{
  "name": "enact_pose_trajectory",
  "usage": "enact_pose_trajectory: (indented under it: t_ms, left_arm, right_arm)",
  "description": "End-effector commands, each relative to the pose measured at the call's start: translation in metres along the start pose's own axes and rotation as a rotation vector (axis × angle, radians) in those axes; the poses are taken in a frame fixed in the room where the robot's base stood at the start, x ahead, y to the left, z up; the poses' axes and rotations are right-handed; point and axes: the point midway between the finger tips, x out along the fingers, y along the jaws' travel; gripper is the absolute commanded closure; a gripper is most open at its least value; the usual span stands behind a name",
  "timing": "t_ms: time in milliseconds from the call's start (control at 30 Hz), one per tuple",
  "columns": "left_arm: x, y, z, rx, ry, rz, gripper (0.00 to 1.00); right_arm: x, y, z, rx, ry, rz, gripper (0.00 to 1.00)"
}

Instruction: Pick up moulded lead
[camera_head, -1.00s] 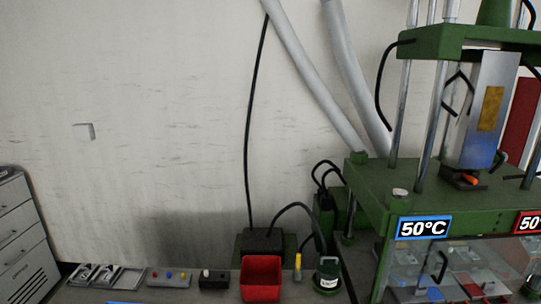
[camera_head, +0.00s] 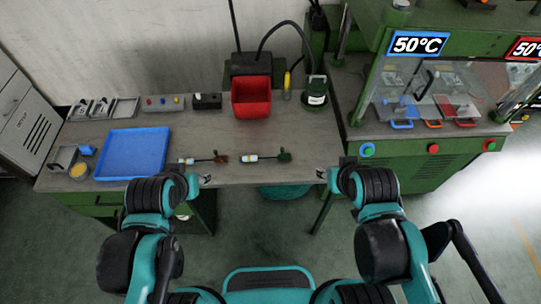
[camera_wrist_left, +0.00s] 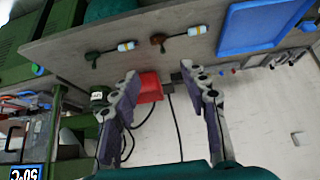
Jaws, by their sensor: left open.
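Two leads lie on the grey bench in the head view. One lead (camera_head: 205,159) has a brown end and a white-and-yellow-banded end. The other lead (camera_head: 265,157) has a dark green end and a similar pale end. Both also show in the left wrist view, the brown-ended lead (camera_wrist_left: 178,37) and the green-ended lead (camera_wrist_left: 110,49). My left gripper (camera_head: 206,179) is at the bench's front edge, near the brown-ended lead and apart from it. Its fingers (camera_wrist_left: 163,90) are spread and empty in the wrist view. My right gripper (camera_head: 322,174) is right of the green-ended lead; its jaws are too small to read.
A blue tray (camera_head: 133,154) lies left of the leads. A red bin (camera_head: 251,97), a yellow-handled tool (camera_head: 287,84) and a green pot (camera_head: 316,90) stand behind them. The green press (camera_head: 425,170) stands at the right. Bare bench lies between leads and bin.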

Motion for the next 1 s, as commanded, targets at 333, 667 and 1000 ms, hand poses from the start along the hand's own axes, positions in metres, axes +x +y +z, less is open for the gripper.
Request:
enact_pose_trajectory:
  t_ms: [333, 667, 1000]
  left_arm:
    - [0.0, 0.0, 0.0, 0.0, 0.0, 0.0, 0.55]
    - [0.006, 0.004, -0.01, 0.061, -0.028, 0.017, 0.54]
    - [0.072, 0.036, -0.066, 0.518, -0.188, 0.2, 0.54]
  right_arm:
    - [0.0, 0.0, 0.0, 0.0, 0.0, 0.0, 0.6]
    - [0.003, 0.0, 0.002, 0.0, 0.0, 0.0, 0.6]
    - [0.021, 0.0, 0.015, 0.0, 0.0, 0.0, 0.6]
